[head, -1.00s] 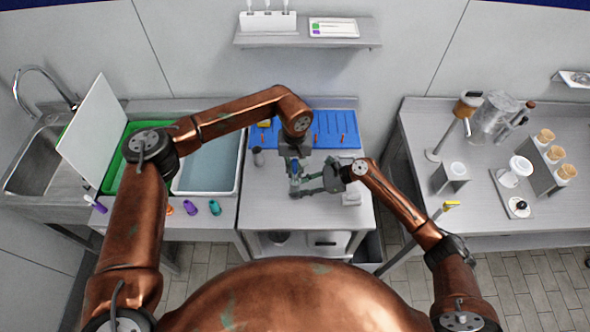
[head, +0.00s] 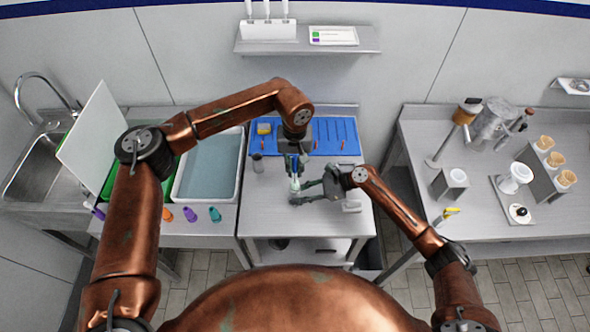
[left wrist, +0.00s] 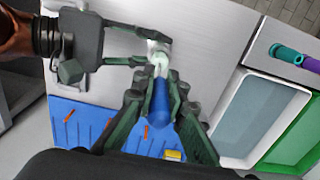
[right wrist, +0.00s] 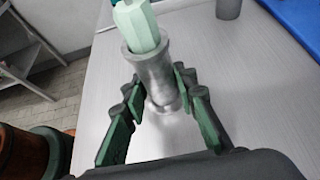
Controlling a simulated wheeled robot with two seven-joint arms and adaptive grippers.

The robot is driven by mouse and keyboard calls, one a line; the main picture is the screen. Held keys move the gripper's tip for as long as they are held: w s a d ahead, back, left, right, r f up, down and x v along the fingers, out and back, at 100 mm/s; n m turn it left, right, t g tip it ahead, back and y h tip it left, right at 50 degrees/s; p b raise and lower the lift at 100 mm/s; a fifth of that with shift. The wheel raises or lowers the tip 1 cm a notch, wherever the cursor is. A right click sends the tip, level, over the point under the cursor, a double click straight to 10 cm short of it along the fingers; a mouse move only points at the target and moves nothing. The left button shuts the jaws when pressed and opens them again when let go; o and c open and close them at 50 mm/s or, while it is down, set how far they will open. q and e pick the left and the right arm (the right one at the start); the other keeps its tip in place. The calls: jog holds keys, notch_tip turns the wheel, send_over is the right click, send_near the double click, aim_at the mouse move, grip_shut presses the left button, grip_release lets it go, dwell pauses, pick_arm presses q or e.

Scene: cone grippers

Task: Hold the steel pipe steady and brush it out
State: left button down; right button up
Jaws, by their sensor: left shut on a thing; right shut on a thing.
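The steel pipe (right wrist: 155,75) is a silver tube with a flared rim, upright between the fingers of my right gripper (right wrist: 160,115), which is shut on it. A brush with a blue handle (left wrist: 161,102) is in my left gripper (left wrist: 160,82), which is shut on the handle. The brush's pale green head (right wrist: 139,27) stands in the pipe's mouth, partly above the rim. Its lower end is hidden inside. In the head view the left gripper (head: 292,168) is above the right gripper (head: 308,194), over the middle table.
A blue mat (head: 335,137) with orange pegs and a yellow sponge (head: 264,128) lies at the table's back. A grey cup (head: 257,163) stands left of the grippers. A white basin of water (head: 208,165) stands further left. A small block (head: 351,206) is at the right.

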aim_at(295, 158)
pick_arm(q)
jog(key=shift+r, duration=3.6)
pick_arm(e)
jog(key=o, duration=1.5)
jog(key=shift+o, duration=0.4)
jog(key=o, duration=0.5)
jog(key=v, duration=1.2)
